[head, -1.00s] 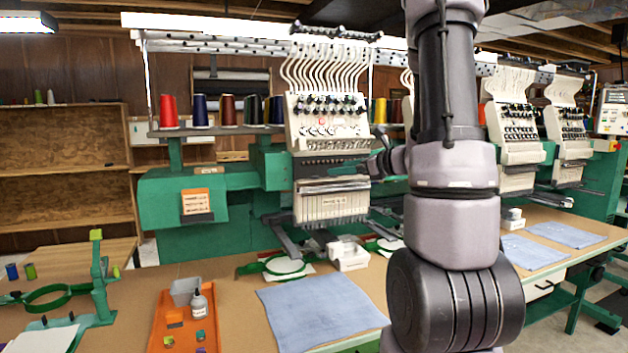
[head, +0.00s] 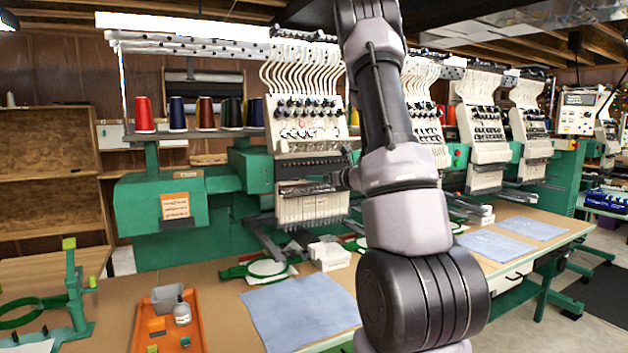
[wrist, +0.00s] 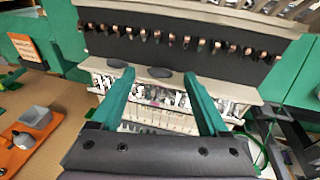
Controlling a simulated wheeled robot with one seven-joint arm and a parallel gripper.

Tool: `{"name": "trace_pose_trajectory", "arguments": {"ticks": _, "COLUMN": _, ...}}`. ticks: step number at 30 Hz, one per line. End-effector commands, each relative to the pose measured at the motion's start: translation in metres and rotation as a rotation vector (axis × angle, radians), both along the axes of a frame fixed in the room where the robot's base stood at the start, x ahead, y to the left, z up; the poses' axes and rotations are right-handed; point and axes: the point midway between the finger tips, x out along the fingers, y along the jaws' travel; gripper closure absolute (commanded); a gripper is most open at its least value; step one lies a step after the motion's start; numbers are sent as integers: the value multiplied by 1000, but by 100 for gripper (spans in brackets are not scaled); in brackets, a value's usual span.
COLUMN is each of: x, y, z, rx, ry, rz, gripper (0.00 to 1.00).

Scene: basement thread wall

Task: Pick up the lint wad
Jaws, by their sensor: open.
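I cannot identify the lint wad for certain. In the head view, my gripper is small and dark in front of the machine head (head: 310,130).
A row of needle clamps (wrist: 185,40) runs above the fingers. The table holds an orange tray (head: 190,335) with a grey bin (head: 167,298), a blue cloth (head: 300,310), a green hoop (head: 267,268) and a white box (head: 329,255). More machine heads stand to the right.

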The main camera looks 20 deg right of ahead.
Motion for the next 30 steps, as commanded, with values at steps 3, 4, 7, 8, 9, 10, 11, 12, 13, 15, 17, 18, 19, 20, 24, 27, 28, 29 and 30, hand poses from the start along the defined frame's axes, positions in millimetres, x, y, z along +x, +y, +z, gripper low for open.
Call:
{"name": "trace_pose_trajectory", "arguments": {"ticks": 3, "x": 13, "y": 3, "z": -2, "rx": -1, "ry": 0, "rz": 0, "gripper": 22}}
{"name": "trace_pose_trajectory", "arguments": {"ticks": 4, "x": 14, "y": 3, "z": -2, "rx": -1, "ry": 0, "rz": 0, "gripper": 22}}
{"name": "trace_pose_trajectory", "arguments": {"ticks": 7, "x": 16, "y": 4, "z": -3, "rx": 0, "ry": 0, "rz": -1, "gripper": 22}}
{"name": "trace_pose_trajectory", "arguments": {"ticks": 8, "x": 16, "y": 4, "z": -3, "rx": 0, "ry": 0, "rz": -1, "gripper": 22}}
{"name": "trace_pose_trajectory", "arguments": {"ticks": 9, "x": 16, "y": 4, "z": -3, "rx": 0, "ry": 0, "rz": -1, "gripper": 22}}
{"name": "trace_pose_trajectory", "arguments": {"ticks": 10, "x": 16, "y": 4, "z": -2, "rx": 0, "ry": 0, "rz": -1, "gripper": 22}}
{"name": "trace_pose_trajectory", "arguments": {"ticks": 11, "x": 16, "y": 4, "z": -2, "rx": 0, "ry": 0, "rz": -1, "gripper": 22}}
{"name": "trace_pose_trajectory", "arguments": {"ticks": 12, "x": 16, "y": 4, "z": -2, "rx": 0, "ry": 0, "rz": -1, "gripper": 30}}
{"name": "trace_pose_trajectory", "arguments": {"ticks": 13, "x": 16, "y": 4, "z": -2, "rx": 0, "ry": 0, "rz": -1, "gripper": 41}}
{"name": "trace_pose_trajectory", "arguments": {"ticks": 15, "x": 16, "y": 4, "z": -2, "rx": 0, "ry": 0, "rz": -1, "gripper": 68}}
{"name": "trace_pose_trajectory", "arguments": {"ticks": 17, "x": 16, "y": 4, "z": -2, "rx": 0, "ry": 0, "rz": -1, "gripper": 91}}
{"name": "trace_pose_trajectory", "arguments": {"ticks": 18, "x": 16, "y": 3, "z": -2, "rx": 0, "ry": 0, "rz": -1, "gripper": 100}}
{"name": "trace_pose_trajectory", "arguments": {"ticks": 19, "x": 16, "y": 3, "z": -2, "rx": 0, "ry": 0, "rz": -1, "gripper": 100}}
{"name": "trace_pose_trajectory", "arguments": {"ticks": 20, "x": 16, "y": 3, "z": -2, "rx": 0, "ry": 0, "rz": -1, "gripper": 100}}
{"name": "trace_pose_trajectory", "arguments": {"ticks": 24, "x": 16, "y": 3, "z": -2, "rx": 0, "ry": 0, "rz": -1, "gripper": 100}}
{"name": "trace_pose_trajectory", "arguments": {"ticks": 27, "x": 16, "y": 3, "z": -2, "rx": 0, "ry": 0, "rz": -1, "gripper": 100}}
{"name": "trace_pose_trajectory", "arguments": {"ticks": 28, "x": 16, "y": 3, "z": -2, "rx": 0, "ry": 0, "rz": -1, "gripper": 100}}
{"name": "trace_pose_trajectory", "arguments": {"ticks": 29, "x": 16, "y": 3, "z": -2, "rx": 0, "ry": 0, "rz": -1, "gripper": 100}}
{"name": "trace_pose_trajectory", "arguments": {"ticks": 30, "x": 16, "y": 3, "z": -2, "rx": 0, "ry": 0, "rz": -1, "gripper": 100}}
